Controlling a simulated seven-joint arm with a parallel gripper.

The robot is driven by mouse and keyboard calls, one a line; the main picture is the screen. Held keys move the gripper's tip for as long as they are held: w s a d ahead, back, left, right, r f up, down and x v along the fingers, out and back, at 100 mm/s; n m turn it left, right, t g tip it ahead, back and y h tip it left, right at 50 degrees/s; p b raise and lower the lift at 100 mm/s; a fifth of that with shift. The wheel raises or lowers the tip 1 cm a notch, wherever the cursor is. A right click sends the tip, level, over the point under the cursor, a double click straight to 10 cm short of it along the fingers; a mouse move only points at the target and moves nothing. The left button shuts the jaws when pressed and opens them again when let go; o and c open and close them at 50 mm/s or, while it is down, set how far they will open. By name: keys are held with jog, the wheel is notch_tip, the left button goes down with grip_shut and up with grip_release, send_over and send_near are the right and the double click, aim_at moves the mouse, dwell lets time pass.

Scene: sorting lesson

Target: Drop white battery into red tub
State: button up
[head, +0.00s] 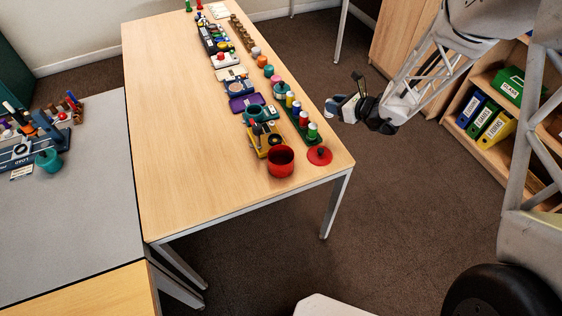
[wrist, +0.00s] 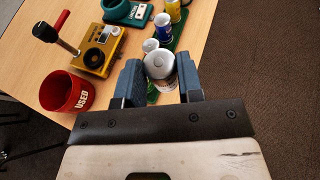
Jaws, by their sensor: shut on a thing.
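The white battery (wrist: 159,65) is between the two blue fingers of my gripper (wrist: 160,82) in the wrist view, its round end toward the camera. My gripper is shut on it. In the head view my gripper (head: 342,107) appears off the table's right edge, with a small pale shape at its tip. The red tub (head: 281,162) stands open near the table's front right corner. In the wrist view the tub (wrist: 67,93) is left of my gripper and reads "USED". Its bottom inside is hidden.
A green rack (head: 297,123) with several coloured batteries runs along the table's right edge. A yellow device (wrist: 97,51) is just behind the tub, with a red-handled tool (wrist: 62,28) beside it. A red lid (head: 319,156) lies right of the tub. Front table space is clear.

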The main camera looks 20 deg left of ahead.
jog(key=s+a+n+g, duration=0.3)
jog(key=s, duration=0.6)
jog(key=s+a+r+n+g, duration=0.1)
jog(key=s+a+n+g, duration=0.2)
jog(key=s, duration=0.6)
jog(key=shift+s+a+r+g+y, duration=0.2)
jog(key=shift+s+a+g+y, duration=0.15)
jog(key=shift+a+g, duration=0.35)
jog(key=shift+f, duration=0.15)
jog(key=shift+f, duration=2.8)
jog(key=shift+t, duration=0.3)
jog(key=o, duration=1.1)
jog(key=shift+c, duration=0.2)
jog(key=v, duration=0.7)
jog(key=shift+d, duration=0.3)
